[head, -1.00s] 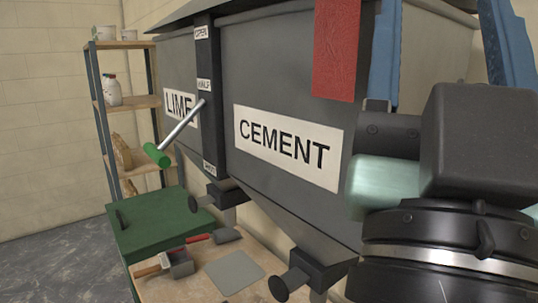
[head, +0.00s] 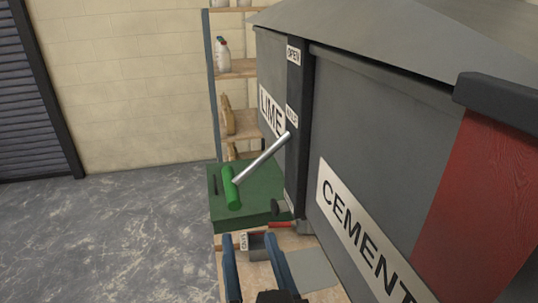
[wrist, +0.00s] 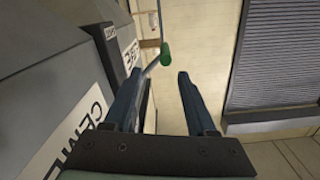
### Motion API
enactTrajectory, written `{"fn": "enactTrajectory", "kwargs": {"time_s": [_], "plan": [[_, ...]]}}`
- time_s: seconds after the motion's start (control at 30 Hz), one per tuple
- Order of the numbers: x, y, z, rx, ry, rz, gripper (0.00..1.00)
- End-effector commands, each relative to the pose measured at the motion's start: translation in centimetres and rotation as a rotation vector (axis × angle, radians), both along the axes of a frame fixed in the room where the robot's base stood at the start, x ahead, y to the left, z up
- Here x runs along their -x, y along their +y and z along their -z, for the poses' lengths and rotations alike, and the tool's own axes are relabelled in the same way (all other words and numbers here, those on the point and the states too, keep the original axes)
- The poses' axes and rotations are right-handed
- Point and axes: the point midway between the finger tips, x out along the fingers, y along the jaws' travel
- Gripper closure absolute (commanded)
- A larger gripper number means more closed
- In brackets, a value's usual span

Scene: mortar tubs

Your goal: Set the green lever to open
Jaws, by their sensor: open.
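The green lever is a silver rod (head: 262,158) with a green cylindrical handle (head: 231,188). It sticks out from a dark upright plate (head: 295,150) between the LIME and CEMENT bins, and its rod starts near the HALF label and slopes down to the handle. The OPEN label (head: 293,54) is at the plate's top. My gripper (head: 250,246) is open and empty, its blue fingers below the handle in the head view. In the wrist view the green handle (wrist: 166,53) shows beyond the gap between the fingertips (wrist: 160,75), apart from both.
The CEMENT bin (head: 390,150) fills the right side, with a red panel (head: 485,190) on it. A green box (head: 262,200) and tools on a bench (head: 262,280) lie below the lever. Shelves (head: 237,68) stand behind. The floor at left is clear.

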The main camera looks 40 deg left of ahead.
Motion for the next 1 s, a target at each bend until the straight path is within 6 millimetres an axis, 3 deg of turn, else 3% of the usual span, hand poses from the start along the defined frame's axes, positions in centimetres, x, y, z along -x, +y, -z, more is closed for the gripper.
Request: {"fn": "enactTrajectory", "kwargs": {"time_s": [0.27,0.7,1.0], "plan": [[-0.5,1.3,0.3,-0.002,0.006,-0.017,0.43],[-5.9,7.6,-0.2,-0.001,0.008,-0.014,0.43],[-7.9,9.8,0.1,0.0,0.008,-0.011,0.43]]}}
